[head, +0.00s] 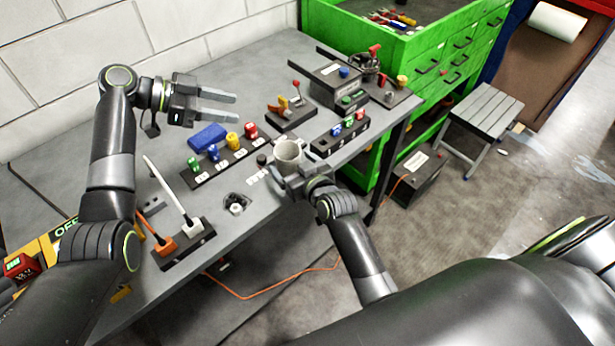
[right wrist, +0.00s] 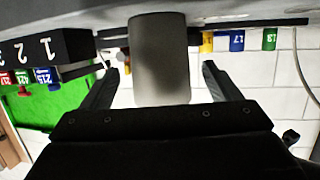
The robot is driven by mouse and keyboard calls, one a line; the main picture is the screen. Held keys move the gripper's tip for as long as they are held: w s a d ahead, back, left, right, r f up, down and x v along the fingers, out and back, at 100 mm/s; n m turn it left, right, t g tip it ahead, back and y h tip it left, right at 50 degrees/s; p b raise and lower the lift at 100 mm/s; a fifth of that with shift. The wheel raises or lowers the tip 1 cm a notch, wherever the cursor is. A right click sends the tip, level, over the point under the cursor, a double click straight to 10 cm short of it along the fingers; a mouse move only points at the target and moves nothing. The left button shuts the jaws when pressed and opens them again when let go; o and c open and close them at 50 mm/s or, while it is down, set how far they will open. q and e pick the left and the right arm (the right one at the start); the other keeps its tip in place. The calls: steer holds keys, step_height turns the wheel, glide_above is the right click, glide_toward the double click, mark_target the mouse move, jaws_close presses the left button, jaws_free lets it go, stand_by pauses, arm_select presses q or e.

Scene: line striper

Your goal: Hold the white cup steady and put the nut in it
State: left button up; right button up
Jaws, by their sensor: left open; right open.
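The white cup (head: 288,150) shows as a light grey cylinder near the front edge of the workbench, open end up in the head view. My right gripper (head: 291,168) is at the cup, with its fingers open on either side. In the right wrist view the cup (right wrist: 160,55) stands between the two spread fingers, with gaps visible on both sides. A small metallic ring-like piece that looks like the nut (head: 236,208) lies on the bench to the left of the cup. My left gripper (head: 236,109) is open and empty, above the back left part of the bench.
A labelled strip with coloured pieces (head: 225,160) and a blue block (head: 207,137) lie behind the nut. A dark block with plugs and upright cables (head: 183,245) is at front left. Switch boxes (head: 335,85) stand at back right, beside a green drawer cabinet (head: 440,60).

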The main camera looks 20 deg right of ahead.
steer(key=v, duration=0.8)
steer(key=shift+s, duration=0.35)
